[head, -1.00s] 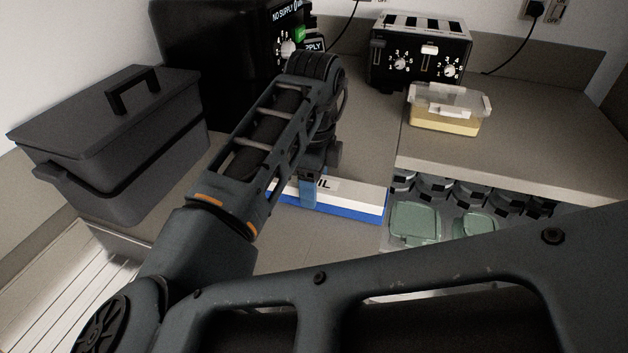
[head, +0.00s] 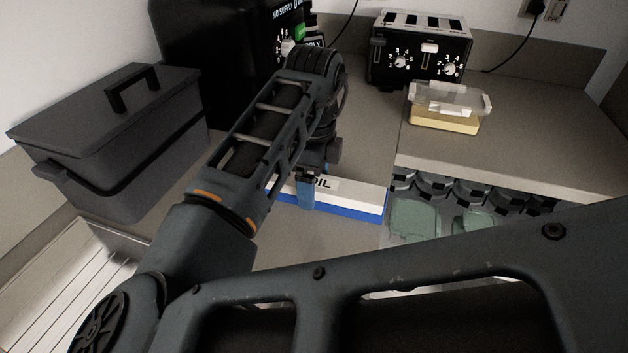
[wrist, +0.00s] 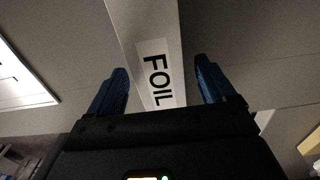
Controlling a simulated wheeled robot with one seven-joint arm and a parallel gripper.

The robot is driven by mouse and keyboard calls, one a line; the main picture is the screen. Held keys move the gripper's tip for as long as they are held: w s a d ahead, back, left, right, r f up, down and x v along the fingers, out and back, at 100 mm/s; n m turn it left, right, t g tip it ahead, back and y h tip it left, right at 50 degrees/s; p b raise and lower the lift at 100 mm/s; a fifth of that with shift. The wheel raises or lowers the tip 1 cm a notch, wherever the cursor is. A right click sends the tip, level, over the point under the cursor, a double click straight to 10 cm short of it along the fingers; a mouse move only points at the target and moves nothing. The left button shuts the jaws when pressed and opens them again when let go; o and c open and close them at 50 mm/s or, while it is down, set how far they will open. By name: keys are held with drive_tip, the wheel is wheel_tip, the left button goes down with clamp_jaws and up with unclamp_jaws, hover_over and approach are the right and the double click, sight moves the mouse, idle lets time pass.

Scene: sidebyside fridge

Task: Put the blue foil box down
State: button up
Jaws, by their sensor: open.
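The blue foil box (head: 345,197) is a long white-topped box with a blue lower side and the label FOIL. It lies flat on the counter in the head view, left of the raised counter section. In the wrist view the box (wrist: 147,28) runs between my two blue fingers. My gripper (head: 307,190) is open over the box; in the wrist view (wrist: 165,88) its fingers stand apart on either side of it, with a gap visible on each side. My arm hides the left end of the box in the head view.
A dark lidded bin (head: 110,140) stands at left. A black machine (head: 215,50) and a toaster (head: 420,50) stand at the back. A clear container with yellow contents (head: 447,107) sits on the right counter. Green-lidded containers (head: 414,220) sit below it.

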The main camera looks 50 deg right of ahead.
wheel_tip(320, 180, up, 12)
drive_tip(key=shift+f+b, duration=0.15)
drive_tip(key=shift+b, duration=0.2)
